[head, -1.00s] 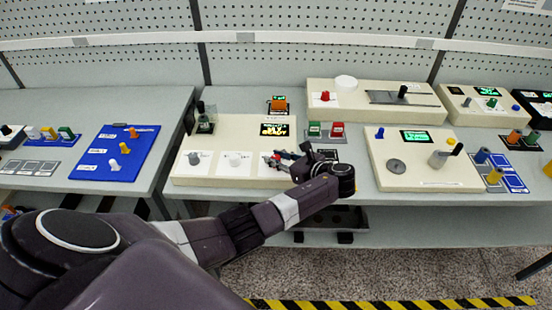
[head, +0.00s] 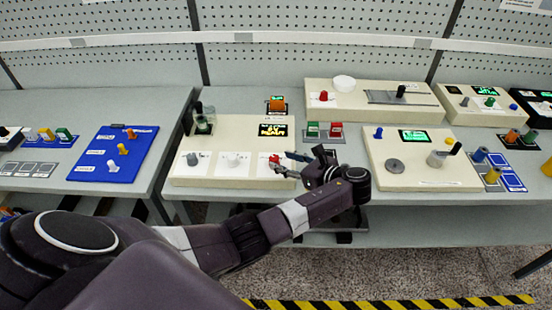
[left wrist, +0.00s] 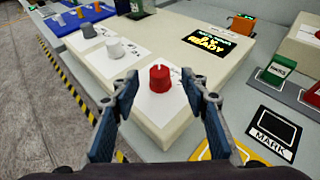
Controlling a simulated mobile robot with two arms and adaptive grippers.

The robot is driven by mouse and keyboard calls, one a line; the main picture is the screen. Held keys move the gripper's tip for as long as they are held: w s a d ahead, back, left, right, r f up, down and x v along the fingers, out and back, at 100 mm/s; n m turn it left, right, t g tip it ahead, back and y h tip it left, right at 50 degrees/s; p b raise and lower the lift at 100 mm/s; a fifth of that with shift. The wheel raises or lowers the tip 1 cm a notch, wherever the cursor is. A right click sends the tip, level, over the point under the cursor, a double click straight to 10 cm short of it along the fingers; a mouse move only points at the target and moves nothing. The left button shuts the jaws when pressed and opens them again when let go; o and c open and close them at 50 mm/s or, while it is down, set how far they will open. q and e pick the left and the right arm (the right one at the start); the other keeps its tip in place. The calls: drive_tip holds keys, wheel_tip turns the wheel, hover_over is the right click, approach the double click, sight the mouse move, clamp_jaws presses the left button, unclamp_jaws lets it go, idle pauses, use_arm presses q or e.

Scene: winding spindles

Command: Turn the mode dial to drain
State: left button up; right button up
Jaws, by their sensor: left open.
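A cream panel (head: 225,127) on the bench carries a row of three dials: a grey dial (head: 193,158), a white dial (head: 233,158) and a red dial (head: 274,160). Their labels are too small to read, so I cannot tell which is marked mode. My left gripper (head: 288,164) is open and empty, just right of the red dial. In the left wrist view the red dial (left wrist: 160,78) shows between the two spread fingers, seemingly a little beyond their tips and untouched. The panel's display (left wrist: 206,43) shows yellow text ending in READY. My right gripper is out of view.
A green block (head: 313,129) and a red block (head: 336,129) stand right of the panel. Another cream panel (head: 400,183) with a grey knob is farther right.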

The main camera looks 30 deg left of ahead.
use_arm(q)
drive_tip(key=v, duration=0.7)
